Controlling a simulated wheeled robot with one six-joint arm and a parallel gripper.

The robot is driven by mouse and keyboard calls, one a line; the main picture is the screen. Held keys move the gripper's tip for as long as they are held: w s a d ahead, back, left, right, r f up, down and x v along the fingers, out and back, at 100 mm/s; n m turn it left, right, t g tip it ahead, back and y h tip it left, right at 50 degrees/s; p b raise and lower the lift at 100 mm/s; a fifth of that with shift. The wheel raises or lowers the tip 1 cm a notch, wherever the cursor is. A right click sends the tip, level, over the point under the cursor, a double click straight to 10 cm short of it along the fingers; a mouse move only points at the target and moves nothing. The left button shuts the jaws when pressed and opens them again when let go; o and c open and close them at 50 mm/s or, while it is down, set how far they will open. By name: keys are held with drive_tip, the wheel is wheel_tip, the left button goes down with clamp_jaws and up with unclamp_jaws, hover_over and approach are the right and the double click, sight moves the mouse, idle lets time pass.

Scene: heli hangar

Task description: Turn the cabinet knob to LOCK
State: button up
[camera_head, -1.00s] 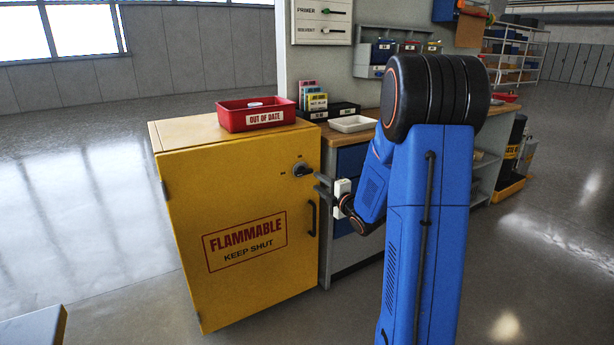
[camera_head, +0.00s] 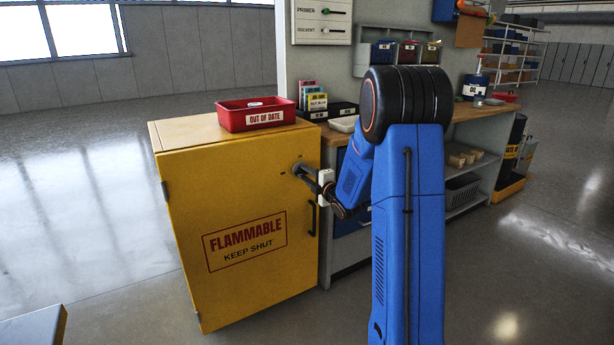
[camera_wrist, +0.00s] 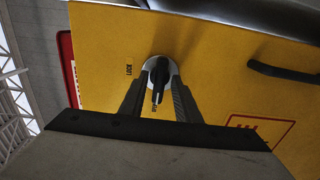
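The yellow cabinet (camera_head: 230,290) has a black knob on a round grey plate near the top right of its door. In the wrist view the knob (camera_wrist: 159,76) lies between the two fingertips of my gripper (camera_wrist: 160,82). The fingers are apart, with narrow gaps beside the knob's dark grip. The knob's bar points down in that view, towards a small label (camera_wrist: 154,107) too small to read surely. Another label (camera_wrist: 129,70), seemingly LOCK, is left of the knob. In the head view my gripper (camera_head: 306,173) reaches the door and mostly hides the knob.
A black door handle (camera_head: 312,218) is below the knob. A red OUT OF DATE bin (camera_head: 250,122) sits on the cabinet. A workbench (camera_head: 468,124) with drawers adjoins on the right. Open floor (camera_head: 90,210) lies to the left.

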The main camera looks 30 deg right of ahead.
clamp_jaws()
drive_tip(key=shift+m, duration=0.4)
drive_tip(key=m, duration=0.7)
drive_tip(key=shift+m, duration=0.3)
drive_tip(key=m, duration=0.9)
drive_tip(key=shift+m, duration=0.4)
